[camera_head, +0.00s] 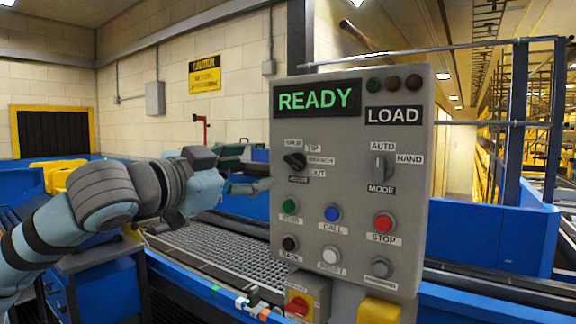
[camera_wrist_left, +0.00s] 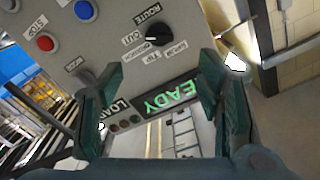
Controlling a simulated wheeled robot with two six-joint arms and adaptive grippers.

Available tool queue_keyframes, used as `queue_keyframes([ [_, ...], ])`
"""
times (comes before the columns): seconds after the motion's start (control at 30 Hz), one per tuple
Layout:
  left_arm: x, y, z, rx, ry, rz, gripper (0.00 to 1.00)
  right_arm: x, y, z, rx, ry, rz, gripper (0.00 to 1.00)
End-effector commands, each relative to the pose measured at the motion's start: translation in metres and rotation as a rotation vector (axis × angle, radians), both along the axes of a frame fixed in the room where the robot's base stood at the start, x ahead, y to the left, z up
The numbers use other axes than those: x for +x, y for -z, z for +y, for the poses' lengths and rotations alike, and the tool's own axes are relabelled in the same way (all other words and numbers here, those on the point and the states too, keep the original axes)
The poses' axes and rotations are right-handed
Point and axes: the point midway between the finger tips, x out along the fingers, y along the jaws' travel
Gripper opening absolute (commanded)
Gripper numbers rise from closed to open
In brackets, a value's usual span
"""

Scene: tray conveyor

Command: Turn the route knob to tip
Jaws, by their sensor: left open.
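The route knob (camera_head: 295,161) is a small black dial at the upper left of the grey control panel (camera_head: 350,262). Labels beside it include TIP, BRANCH and OUT; I cannot tell for sure which one it points at. My left gripper (camera_head: 258,169) is open and empty at the panel's left edge, apart from the knob. In the left wrist view its two green fingers (camera_wrist_left: 161,80) are spread, and the knob (camera_wrist_left: 157,36) shows beyond and above the gap between them. My right gripper is not in view.
The panel also carries a READY display (camera_head: 317,98), a MODE knob (camera_head: 381,169), several push buttons such as the red STOP (camera_head: 384,222), and a red knob (camera_head: 297,306) on a box below.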

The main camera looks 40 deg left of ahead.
Motion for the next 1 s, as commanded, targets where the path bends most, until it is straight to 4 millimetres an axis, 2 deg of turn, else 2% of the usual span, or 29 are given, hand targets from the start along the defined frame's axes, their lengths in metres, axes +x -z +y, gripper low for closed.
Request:
queue_keyframes([
  [0.2,0.055,-0.011,0.005,-0.005,0.005,0.007,0.60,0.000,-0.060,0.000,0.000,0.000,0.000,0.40],
  [0.43,0.098,-0.010,0.010,-0.007,0.003,0.006,0.60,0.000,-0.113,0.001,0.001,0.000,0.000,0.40],
  [0.6,0.118,-0.006,0.013,-0.004,0.002,0.001,0.60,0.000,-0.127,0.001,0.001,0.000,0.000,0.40],
  [0.7,0.124,-0.003,0.014,0.001,0.000,0.002,0.60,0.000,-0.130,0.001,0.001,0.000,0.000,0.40],
  [0.97,0.125,0.000,0.014,0.002,-0.001,0.003,0.60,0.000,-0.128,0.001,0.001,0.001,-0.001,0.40],
  [1.0,0.125,0.000,0.014,0.002,-0.001,0.003,0.55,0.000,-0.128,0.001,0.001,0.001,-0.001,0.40],
])
